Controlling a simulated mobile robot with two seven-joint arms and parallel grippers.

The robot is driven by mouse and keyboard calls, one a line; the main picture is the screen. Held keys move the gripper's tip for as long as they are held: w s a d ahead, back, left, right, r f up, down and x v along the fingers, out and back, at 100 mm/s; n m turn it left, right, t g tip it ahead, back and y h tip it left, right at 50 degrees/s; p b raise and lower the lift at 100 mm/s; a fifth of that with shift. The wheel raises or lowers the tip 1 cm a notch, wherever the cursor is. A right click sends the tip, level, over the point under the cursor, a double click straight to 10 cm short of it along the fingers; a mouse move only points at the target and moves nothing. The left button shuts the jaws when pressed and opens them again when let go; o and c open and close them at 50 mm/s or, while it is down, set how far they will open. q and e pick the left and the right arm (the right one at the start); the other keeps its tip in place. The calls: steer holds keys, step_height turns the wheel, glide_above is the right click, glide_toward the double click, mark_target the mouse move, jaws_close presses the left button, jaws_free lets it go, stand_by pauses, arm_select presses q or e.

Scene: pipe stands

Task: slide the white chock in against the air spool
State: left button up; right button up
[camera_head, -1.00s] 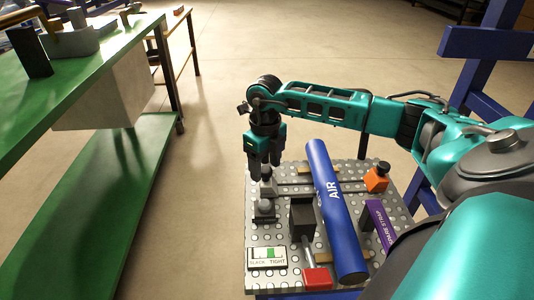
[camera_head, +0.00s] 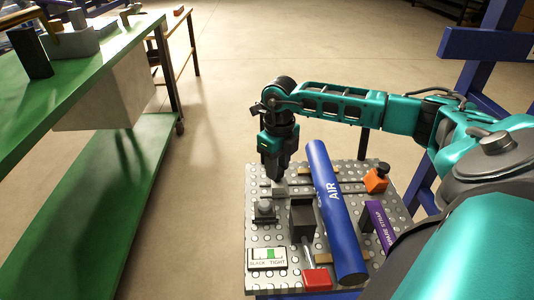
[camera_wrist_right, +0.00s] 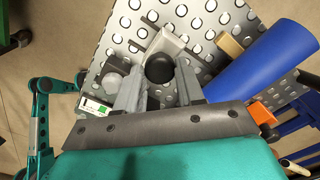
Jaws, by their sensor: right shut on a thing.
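The blue air spool (camera_head: 336,212), lettered AIR, lies lengthwise across the perforated plate; it also shows in the right wrist view (camera_wrist_right: 262,62). The white chock (camera_head: 279,188) sits on the plate to the left of the spool's far half, with a visible gap between them. My right gripper (camera_head: 277,176) points down and is shut on the chock's black knob. In the right wrist view the knob (camera_wrist_right: 160,68) is between the fingers and the chock's pale body (camera_wrist_right: 168,42) shows beyond it. My left gripper is in neither view.
A grey block with a dark knob (camera_head: 265,210) sits just nearer than the chock. A dark block (camera_head: 302,217), a red block (camera_head: 317,278) and a SLACK/TIGHT gauge (camera_head: 267,257) are nearer. Right of the spool are an orange block (camera_head: 375,182) and a purple SPARE STRAP piece (camera_head: 379,222).

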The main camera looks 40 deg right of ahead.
steer(key=shift+s+d, duration=0.9)
steer(key=shift+d, duration=0.2)
steer(key=shift+s+d, duration=0.1)
steer(key=shift+s+d, duration=1.35)
steer(key=shift+d, duration=0.25)
steer(key=shift+o, duration=1.2)
steer(key=shift+s+d, duration=0.1)
steer(key=shift+d, duration=0.1)
steer(key=o, duration=0.5)
steer(key=shift+a, duration=0.1)
steer(key=shift+c, duration=0.2)
step_height(320, 180, up, 7)
steer(key=p, duration=0.6)
